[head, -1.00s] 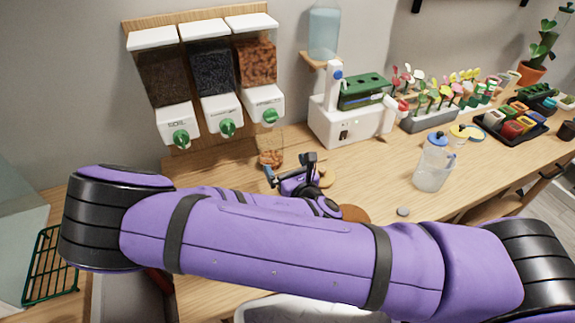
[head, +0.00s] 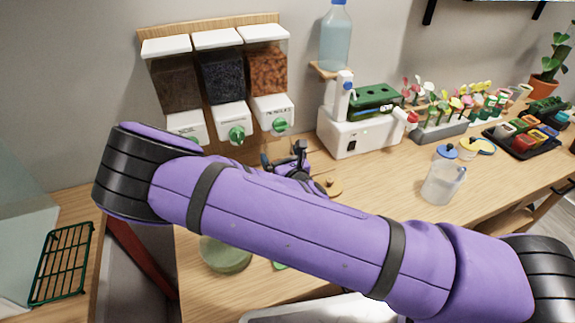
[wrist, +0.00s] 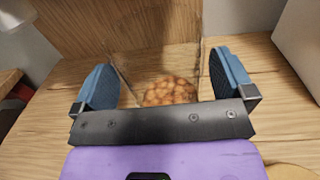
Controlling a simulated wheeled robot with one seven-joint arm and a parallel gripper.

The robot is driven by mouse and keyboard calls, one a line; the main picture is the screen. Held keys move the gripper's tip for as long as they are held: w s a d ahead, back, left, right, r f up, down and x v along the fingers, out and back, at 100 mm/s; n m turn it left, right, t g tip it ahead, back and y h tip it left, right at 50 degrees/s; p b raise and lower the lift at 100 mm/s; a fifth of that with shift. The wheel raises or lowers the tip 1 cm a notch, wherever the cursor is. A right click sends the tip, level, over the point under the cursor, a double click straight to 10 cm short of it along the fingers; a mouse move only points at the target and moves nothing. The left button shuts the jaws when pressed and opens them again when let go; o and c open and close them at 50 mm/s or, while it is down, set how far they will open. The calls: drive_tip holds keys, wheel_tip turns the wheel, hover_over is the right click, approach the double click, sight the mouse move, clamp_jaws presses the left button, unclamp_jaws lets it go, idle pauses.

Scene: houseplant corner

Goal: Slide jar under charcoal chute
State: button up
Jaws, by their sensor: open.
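The clear jar (wrist: 185,52), with orange-brown pebbles (wrist: 168,92) in its bottom, stands on the wooden counter. In the wrist view it lies between the two blue finger pads of my gripper (wrist: 165,76), which is open, with gaps at both sides. In the head view my gripper (head: 285,160) is low on the counter below the dispensers, and I cannot make out the jar behind it. The charcoal dispenser (head: 222,77) is the middle of three, holding black pieces. Its white chute front (head: 232,115) has a green knob (head: 237,136).
The soil dispenser (head: 177,82) and the orange-brown pebble dispenser (head: 268,72) flank the charcoal one. A white machine (head: 350,135) stands to the right. A clear jug (head: 440,185) stands farther right. A round green piece (head: 225,253) lies below my arm.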

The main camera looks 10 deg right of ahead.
drive_tip(key=shift+x, duration=0.9)
